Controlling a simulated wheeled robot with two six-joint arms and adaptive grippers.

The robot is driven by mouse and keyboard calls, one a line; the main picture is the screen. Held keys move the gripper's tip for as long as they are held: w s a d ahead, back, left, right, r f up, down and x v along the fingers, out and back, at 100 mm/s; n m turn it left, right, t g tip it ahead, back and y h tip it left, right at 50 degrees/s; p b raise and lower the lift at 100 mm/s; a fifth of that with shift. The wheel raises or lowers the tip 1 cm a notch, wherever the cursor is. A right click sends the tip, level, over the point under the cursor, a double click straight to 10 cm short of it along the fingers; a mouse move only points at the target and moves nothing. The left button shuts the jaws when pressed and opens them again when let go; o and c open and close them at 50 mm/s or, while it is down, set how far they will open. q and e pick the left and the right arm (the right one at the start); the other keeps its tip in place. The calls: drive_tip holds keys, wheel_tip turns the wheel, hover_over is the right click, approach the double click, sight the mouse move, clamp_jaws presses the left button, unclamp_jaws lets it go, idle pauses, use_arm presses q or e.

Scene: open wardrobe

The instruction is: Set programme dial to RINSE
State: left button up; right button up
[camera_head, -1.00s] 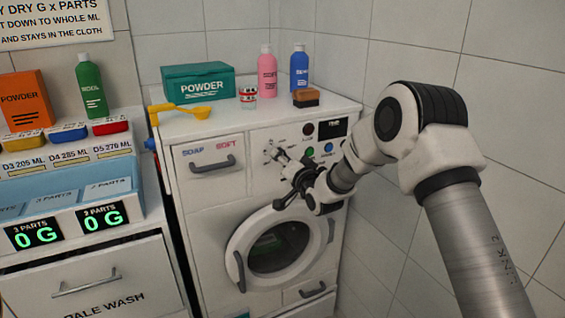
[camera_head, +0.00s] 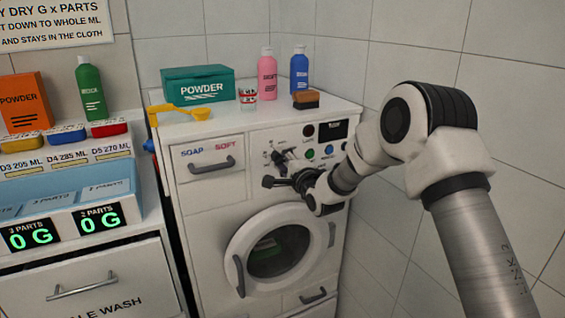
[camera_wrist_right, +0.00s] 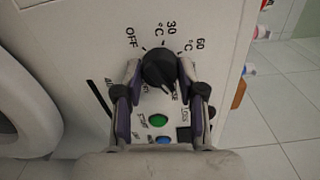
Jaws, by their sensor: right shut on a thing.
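The programme dial (camera_wrist_right: 158,68) is a round black knob on the washer's white front panel. OFF, 30 °C and 60 °C are printed around its upper side in the right wrist view. Smaller labels below it are partly hidden by the fingers, and a light mark on the knob's lower edge points toward them. My right gripper (camera_wrist_right: 158,76) is shut on the dial, one finger on each side. In the head view, my right gripper (camera_head: 275,169) reaches the panel from the right and partly covers the dial. My left gripper is not in view.
A green button (camera_wrist_right: 157,120) and a blue button (camera_wrist_right: 164,140) sit close below the dial in the wrist view. The round door (camera_head: 240,250) is below the panel, and the soap drawer (camera_head: 210,163) is left. Bottles and a powder box (camera_head: 198,84) stand on top.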

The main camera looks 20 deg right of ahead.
drive_tip(key=shift+f+m, duration=0.1)
drive_tip(key=shift+m, duration=1.2)
drive_tip(key=o, duration=1.1)
drive_tip(key=shift+o, duration=0.2)
drive_tip(key=s, duration=1.2)
drive_tip(key=shift+d, duration=0.2)
